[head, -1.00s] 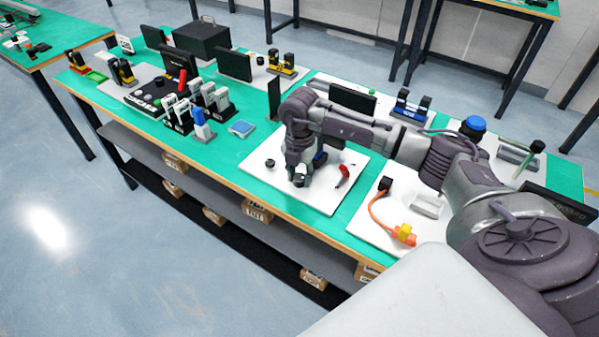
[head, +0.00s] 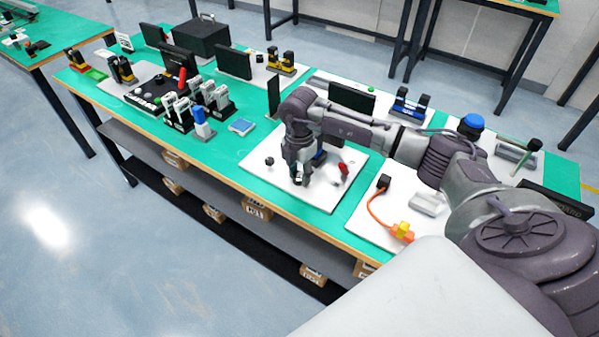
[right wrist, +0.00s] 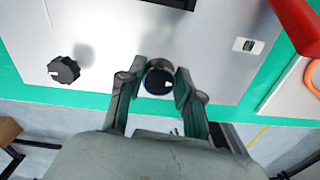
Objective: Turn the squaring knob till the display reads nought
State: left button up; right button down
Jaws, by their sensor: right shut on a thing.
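My right gripper (head: 299,180) points down over a white board (head: 318,198) on the green table. In the right wrist view, the gripper's two fingers (right wrist: 158,90) are closed on the sides of a round dark knob (right wrist: 158,80) with a white mark. A second black knob (right wrist: 63,70) with a white pointer stands free to the left; it also shows in the head view (head: 269,161). A dark edge (right wrist: 175,3) at the top may belong to a display; no reading is visible. I cannot tell which knob is labelled squaring. My left gripper is out of view.
A red-handled part (head: 343,169) stands on the same board, right of the gripper. An orange cable (head: 378,216) lies on the neighbouring board. The board's front is clear.

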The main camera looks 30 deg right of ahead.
aim_at(299, 175)
jog(key=c, duration=0.8)
grip_release()
jog(key=shift+o, duration=0.2)
notch_tip(299, 175, up, 12)
